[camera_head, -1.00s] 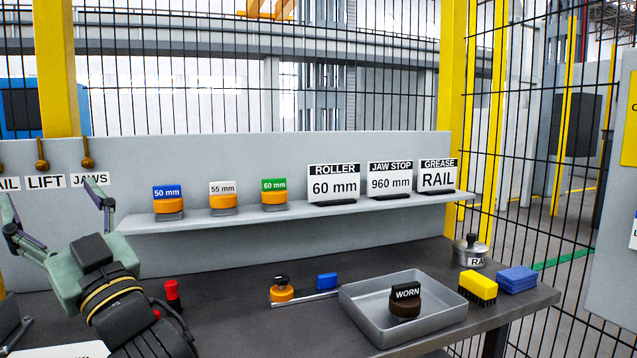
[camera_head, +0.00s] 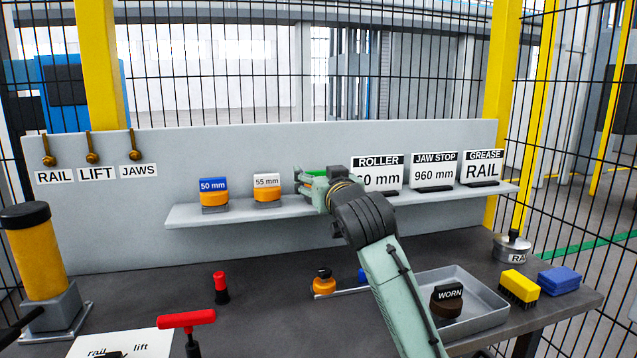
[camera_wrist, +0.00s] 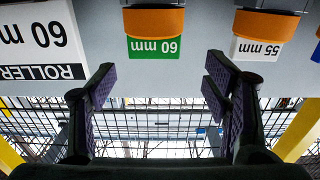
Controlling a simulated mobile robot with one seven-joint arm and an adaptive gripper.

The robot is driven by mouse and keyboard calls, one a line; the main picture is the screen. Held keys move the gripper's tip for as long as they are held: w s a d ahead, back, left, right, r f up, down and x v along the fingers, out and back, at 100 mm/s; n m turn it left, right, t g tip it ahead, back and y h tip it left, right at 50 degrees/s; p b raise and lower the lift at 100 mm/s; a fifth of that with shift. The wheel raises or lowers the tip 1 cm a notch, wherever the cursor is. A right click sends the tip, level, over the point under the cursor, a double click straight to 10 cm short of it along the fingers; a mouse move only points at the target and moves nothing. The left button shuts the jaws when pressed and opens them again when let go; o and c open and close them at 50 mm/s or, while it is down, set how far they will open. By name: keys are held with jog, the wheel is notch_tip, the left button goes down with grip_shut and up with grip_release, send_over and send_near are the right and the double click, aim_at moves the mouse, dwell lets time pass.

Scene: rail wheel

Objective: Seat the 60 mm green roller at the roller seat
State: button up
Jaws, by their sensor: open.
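The 60 mm green roller shows upside down in the wrist view (camera_wrist: 153,24), an orange body with a green "60 mm" label, on the shelf. My gripper (camera_wrist: 160,82) is open and empty, its fingers spread to either side of the roller's line but apart from it. In the head view my gripper (camera_head: 308,181) is at the shelf between the 55 mm roller and the ROLLER sign, and it hides most of the green roller. I cannot make out the roller seat in these frames.
On the shelf (camera_head: 240,213), the white 55 mm roller (camera_head: 267,195) and blue 50 mm roller (camera_head: 214,198) stand left of my gripper. The ROLLER 60 mm sign (camera_head: 378,161) is close on its right. A grey tray (camera_head: 488,312) with the WORN roller (camera_head: 447,301) sits below.

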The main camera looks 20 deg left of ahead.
aim_at(318, 173)
jog(key=p+x, duration=0.1)
jog(key=x, duration=0.1)
jog(key=p+x, duration=0.1)
jog(key=x, duration=0.1)
jog(key=shift+w+d+f, duration=0.15)
jog(key=shift+w, duration=0.2)
jog(key=shift+w+a+f+p, duration=0.15)
jog(key=shift+w+a+p, duration=0.2)
jog(key=shift+w, duration=0.1)
jog(key=shift+c, duration=0.5)
jog(key=c, duration=1.3)
